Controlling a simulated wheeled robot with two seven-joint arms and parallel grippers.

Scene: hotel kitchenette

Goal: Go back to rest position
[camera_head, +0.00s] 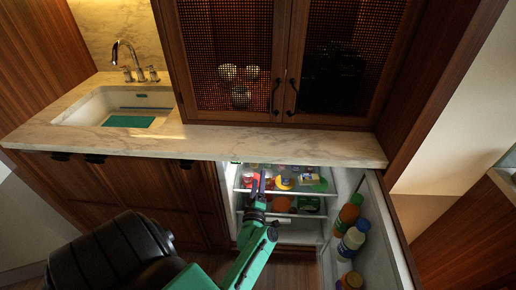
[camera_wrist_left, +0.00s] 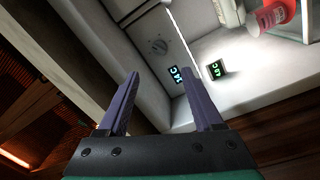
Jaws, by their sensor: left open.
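My left gripper (camera_head: 261,184) is at the front of the open fridge, with its green arm coming up from the bottom of the head view. In the left wrist view my left gripper (camera_wrist_left: 160,76) has its two purple fingers apart with nothing between them. Beyond the fingers is the pale fridge interior with a dial (camera_wrist_left: 158,46) and lit temperature displays (camera_wrist_left: 217,69). My right gripper is not in the head view.
The fridge door (camera_head: 349,262) stands open at the right with bottles (camera_head: 351,241) on it. Items fill the fridge shelves (camera_head: 280,215). The marble counter (camera_head: 270,145) overhangs the fridge. A sink (camera_head: 88,104) and closed mesh cabinet (camera_head: 225,50) are behind.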

